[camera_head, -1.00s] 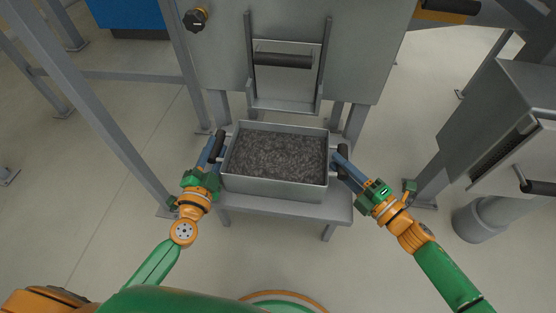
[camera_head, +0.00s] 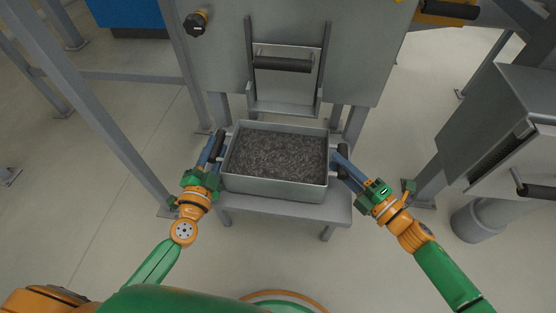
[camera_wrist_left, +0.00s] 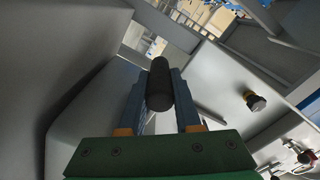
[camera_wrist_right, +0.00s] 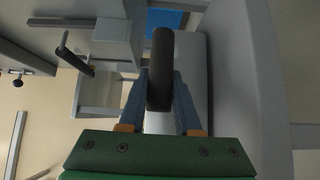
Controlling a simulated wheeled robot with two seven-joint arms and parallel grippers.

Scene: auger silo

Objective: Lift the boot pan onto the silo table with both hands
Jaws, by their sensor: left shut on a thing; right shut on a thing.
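The boot pan (camera_head: 275,188) is a grey metal tray filled with dark grey granular material, level on or just over the silo table (camera_head: 285,208). I cannot tell whether it touches the table. My left gripper (camera_head: 216,146) is shut on the pan's left black handle, which shows in the left wrist view (camera_wrist_left: 160,85). My right gripper (camera_head: 340,163) is shut on the right black handle, which shows upright between the fingers in the right wrist view (camera_wrist_right: 160,70).
A grey housing with a hinged flap and black bar handle (camera_head: 283,64) stands right behind the pan. A black knob (camera_head: 195,24) is at its upper left. A grey cabinet (camera_head: 500,125) stands to the right, and a frame post (camera_head: 90,100) to the left.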

